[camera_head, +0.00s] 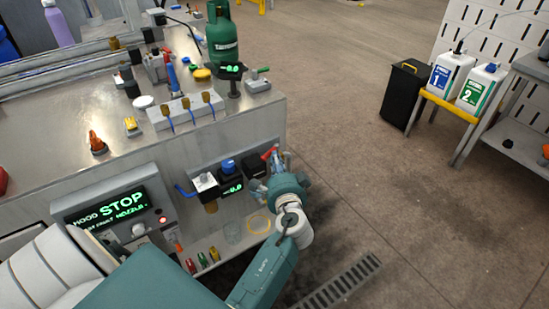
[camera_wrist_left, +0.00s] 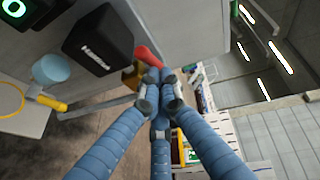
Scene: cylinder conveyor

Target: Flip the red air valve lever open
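The red air valve lever (camera_head: 269,152) sticks out at the right end of the row of air units on the front of the metal bench. In the left wrist view the red lever (camera_wrist_left: 149,55) lies just beyond my fingertips, with brass valve parts (camera_wrist_left: 131,76) beside it, partly hidden by a finger. My left gripper (camera_head: 279,160) is right at the lever. In the wrist view its blue fingers (camera_wrist_left: 158,92) come together at the tips. I cannot tell whether they touch the lever. My right gripper is not in view.
A black box (camera_head: 254,165) sits beside the lever; a blue-knobbed unit (camera_head: 229,167) is further left. A control panel (camera_head: 112,213) reads STOP. A yellow ring (camera_head: 259,223) lies on the lower shelf. Open floor (camera_head: 360,190) spreads right of the bench.

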